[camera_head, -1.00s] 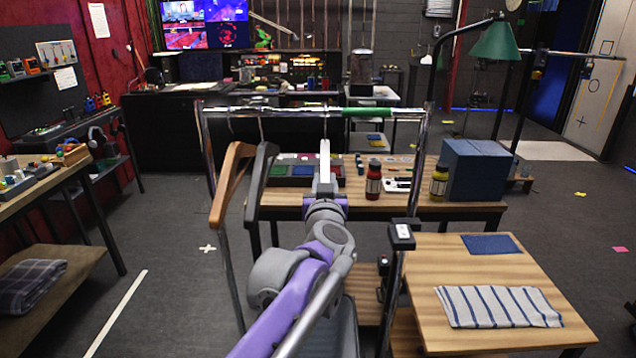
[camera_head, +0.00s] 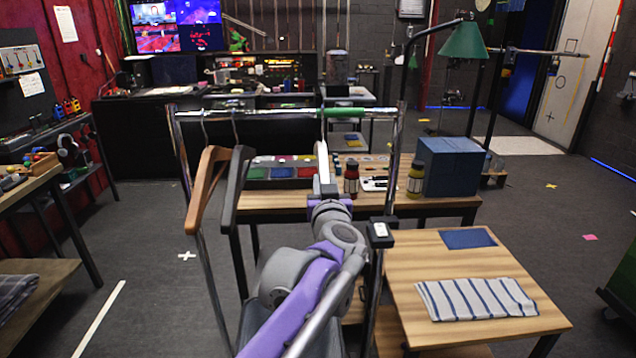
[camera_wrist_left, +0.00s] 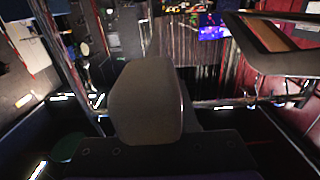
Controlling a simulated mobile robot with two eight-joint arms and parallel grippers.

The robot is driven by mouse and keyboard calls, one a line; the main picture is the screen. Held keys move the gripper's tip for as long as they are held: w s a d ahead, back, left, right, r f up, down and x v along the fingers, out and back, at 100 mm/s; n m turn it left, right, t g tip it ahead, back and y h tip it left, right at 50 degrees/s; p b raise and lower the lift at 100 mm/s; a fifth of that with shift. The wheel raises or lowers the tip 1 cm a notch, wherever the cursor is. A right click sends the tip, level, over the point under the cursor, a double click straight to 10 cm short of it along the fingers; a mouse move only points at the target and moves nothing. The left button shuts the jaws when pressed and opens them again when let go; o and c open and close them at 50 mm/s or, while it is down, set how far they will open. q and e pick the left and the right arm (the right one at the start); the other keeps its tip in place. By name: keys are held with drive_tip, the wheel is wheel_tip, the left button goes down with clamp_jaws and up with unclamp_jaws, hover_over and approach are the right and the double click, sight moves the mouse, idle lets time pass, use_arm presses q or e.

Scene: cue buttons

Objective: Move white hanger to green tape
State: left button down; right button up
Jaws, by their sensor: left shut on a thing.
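The white hanger (camera_head: 322,160) hangs nearly edge-on from the metal rail (camera_head: 262,113) in the head view. Its hook meets the rail at the left end of the green tape (camera_head: 345,112). My left gripper (camera_head: 327,190) is shut on the white hanger's lower part, and my arm hides some of it. A wooden hanger (camera_head: 205,185) and a black hanger (camera_head: 236,185) hang further left on the rail. In the left wrist view a large grey block fills the middle, and the white hanger cannot be made out. My right gripper is not in view.
Behind the rack, a wooden table holds a blue box (camera_head: 450,166), a red bottle (camera_head: 351,178) and a yellow bottle (camera_head: 415,178). A low wooden table (camera_head: 400,285) with a striped cloth (camera_head: 476,298) stands right of the rack. The rail is bare between the black and white hangers.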

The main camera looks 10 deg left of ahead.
use_arm(q)
drive_tip(key=shift+w+d, duration=0.3)
drive_tip(key=shift+d, duration=0.7)
drive_tip(key=shift+w+d, duration=0.25)
drive_tip(key=shift+d, duration=0.75)
drive_tip(key=c, duration=0.6)
unclamp_jaws()
